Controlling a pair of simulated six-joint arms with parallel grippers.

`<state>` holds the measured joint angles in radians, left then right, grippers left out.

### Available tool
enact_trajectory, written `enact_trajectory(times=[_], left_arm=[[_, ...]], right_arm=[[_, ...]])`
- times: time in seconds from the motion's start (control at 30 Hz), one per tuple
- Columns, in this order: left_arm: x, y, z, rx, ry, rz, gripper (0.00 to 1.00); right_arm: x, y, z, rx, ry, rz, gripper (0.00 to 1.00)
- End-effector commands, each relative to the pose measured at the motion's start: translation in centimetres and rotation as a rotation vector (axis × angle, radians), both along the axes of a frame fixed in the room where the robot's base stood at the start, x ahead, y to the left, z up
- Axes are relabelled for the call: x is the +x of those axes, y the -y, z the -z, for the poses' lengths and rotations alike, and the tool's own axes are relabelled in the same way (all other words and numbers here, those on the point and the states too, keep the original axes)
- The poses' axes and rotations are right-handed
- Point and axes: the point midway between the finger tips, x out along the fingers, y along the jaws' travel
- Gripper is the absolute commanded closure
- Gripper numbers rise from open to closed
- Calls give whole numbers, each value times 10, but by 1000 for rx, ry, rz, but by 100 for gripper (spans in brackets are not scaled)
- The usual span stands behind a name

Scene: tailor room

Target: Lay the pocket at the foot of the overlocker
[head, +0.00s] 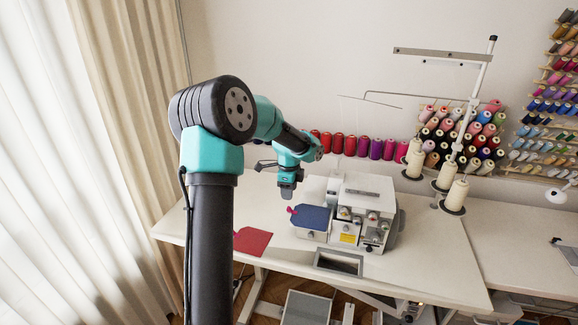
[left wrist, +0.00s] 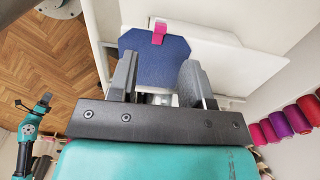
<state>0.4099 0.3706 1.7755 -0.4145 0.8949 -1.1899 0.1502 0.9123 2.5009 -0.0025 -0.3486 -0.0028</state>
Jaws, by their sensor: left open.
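A blue pocket (head: 312,217) with a pink tab (head: 291,210) lies flat on the left side plate of the white overlocker (head: 365,192). My left gripper (head: 287,192) is open and empty, pointing down just above and behind the pocket. In the left wrist view the blue pocket (left wrist: 155,62) and its pink tab (left wrist: 160,32) show between and beyond the spread fingers of the left gripper (left wrist: 157,75). I see no contact. The overlocker's foot is hard to make out. A teal arm, probably my right one, shows small in the left wrist view; its jaws are unclear.
A red fabric piece (head: 252,240) lies on the white table (head: 430,250) left of the overlocker, near the front edge. Thread cones (head: 456,194) on a tall stand are to the right. Spools (head: 363,147) line the back wall. The table right of the machine is clear.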

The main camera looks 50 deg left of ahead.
Motion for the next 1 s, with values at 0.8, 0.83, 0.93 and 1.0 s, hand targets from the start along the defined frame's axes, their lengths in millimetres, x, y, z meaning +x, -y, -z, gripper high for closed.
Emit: enact_trajectory(times=[0.8,0.83,0.93,1.0], left_arm=[[0,0,-103,1,1,1,55],[0,0,-103,0,0,1,55],[0,0,-102,0,0,1,55],[0,0,-102,0,0,1,55]], right_arm=[[0,0,0,0,0,0,57],[0,0,0,0,0,0,57],[0,0,0,0,0,0,57],[0,0,0,0,0,0,57]])
